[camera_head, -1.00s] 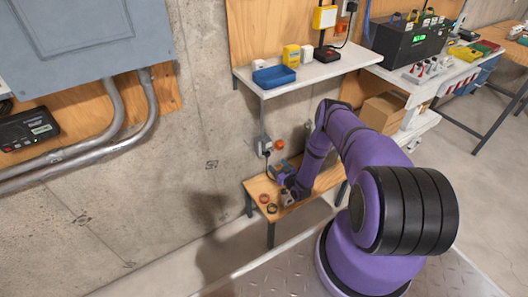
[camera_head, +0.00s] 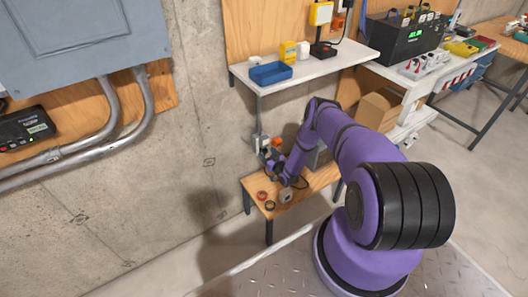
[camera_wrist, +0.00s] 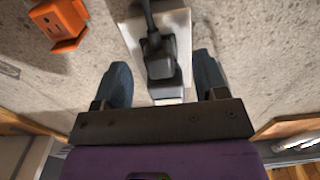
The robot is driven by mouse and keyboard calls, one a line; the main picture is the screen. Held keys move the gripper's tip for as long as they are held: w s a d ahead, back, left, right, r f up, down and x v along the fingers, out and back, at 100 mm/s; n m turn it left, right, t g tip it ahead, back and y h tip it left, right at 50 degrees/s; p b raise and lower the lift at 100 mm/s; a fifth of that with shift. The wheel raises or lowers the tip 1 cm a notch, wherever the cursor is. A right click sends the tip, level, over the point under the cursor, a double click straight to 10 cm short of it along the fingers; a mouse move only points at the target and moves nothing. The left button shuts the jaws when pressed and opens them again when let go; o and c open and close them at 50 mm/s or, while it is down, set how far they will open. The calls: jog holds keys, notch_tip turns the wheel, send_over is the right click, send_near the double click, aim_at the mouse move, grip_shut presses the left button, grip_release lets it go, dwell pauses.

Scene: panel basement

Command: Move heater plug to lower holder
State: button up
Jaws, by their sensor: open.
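A dark plug (camera_wrist: 160,62) with a dark cord sits at a pale wall plate (camera_wrist: 183,30) in the wrist view. My gripper (camera_wrist: 163,80) is open, with one blue-grey finger on each side of the plug and visible gaps between. In the head view my gripper (camera_head: 275,165) is low by the wall, just under the pale wall outlet (camera_head: 261,142). An orange holder (camera_wrist: 60,22) is on the wall at upper left in the wrist view. It shows as a small orange patch (camera_head: 277,142) right of the outlet in the head view. The plug's prongs are hidden.
A small wooden bench (camera_head: 252,186) below holds a red ring (camera_head: 262,195), a dark ring (camera_head: 270,205) and a grey piece (camera_head: 286,195). A white shelf (camera_head: 310,68) above carries a blue tray (camera_head: 270,73) and a yellow box (camera_head: 288,52). Bare concrete wall lies left.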

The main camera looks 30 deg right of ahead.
aim_at(266, 152)
jog(key=shift+w, duration=0.95)
dwell(0.5)
jog(key=c, duration=1.2)
jog(key=shift+s+d, duration=0.1)
jog(key=shift+s, duration=2.85)
jog(key=shift+d, duration=0.1)
